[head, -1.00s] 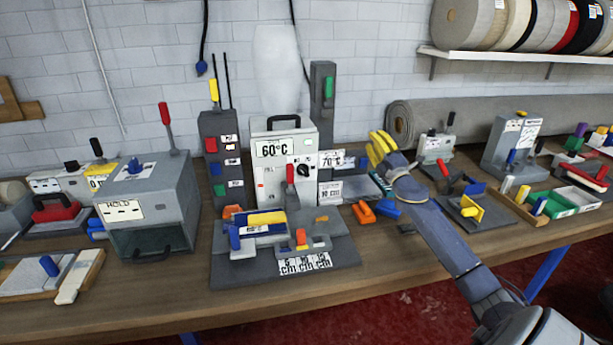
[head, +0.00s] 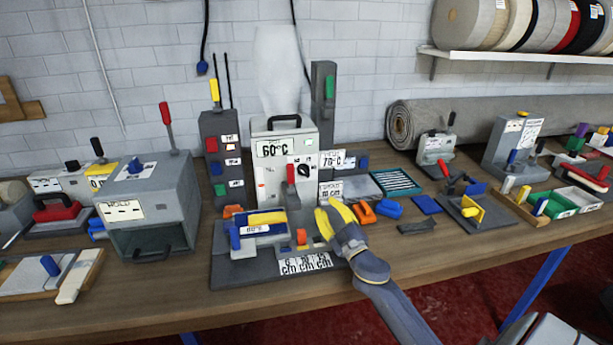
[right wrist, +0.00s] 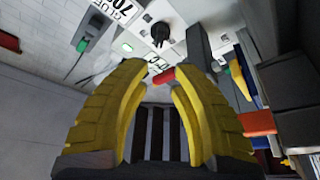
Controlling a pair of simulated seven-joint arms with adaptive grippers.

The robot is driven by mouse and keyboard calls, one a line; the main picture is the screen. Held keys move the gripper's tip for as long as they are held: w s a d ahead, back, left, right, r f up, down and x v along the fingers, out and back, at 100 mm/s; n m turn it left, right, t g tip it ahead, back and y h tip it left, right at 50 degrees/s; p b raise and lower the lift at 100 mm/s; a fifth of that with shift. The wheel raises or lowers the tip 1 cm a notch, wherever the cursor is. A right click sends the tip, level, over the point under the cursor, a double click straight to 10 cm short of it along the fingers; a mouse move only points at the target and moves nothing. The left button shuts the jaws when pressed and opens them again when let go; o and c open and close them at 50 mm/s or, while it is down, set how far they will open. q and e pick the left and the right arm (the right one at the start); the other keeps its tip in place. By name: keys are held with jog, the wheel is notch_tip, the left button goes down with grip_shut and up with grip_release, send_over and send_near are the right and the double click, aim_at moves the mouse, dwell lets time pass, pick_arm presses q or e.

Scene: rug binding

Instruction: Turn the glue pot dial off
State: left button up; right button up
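The glue pot (head: 268,172) is the white box with a black top handle and a 60°C label in the head view. Its black dial (head: 303,171) is on the right of the front face. In the right wrist view the dial (right wrist: 160,33) shows beyond the fingertips, slightly left of centre. My right gripper (head: 331,209) has yellow fingers and is in front of and below the pot, right of the red lever (head: 291,176). In the right wrist view its fingers (right wrist: 163,68) are apart with nothing held between them. My left gripper is out of view.
The grey press base (head: 225,268) with the red lever stands before the pot. Orange blocks (head: 364,212) and a blue block (head: 390,209) lie to the right. A grey column (head: 322,115) with a green switch rises behind. A hold box (head: 160,205) stands left.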

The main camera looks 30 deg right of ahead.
aim_at(306, 174)
jog(key=x, duration=1.4)
jog(key=shift+w, duration=0.35)
jog(key=shift+c, duration=0.2)
grip_shut()
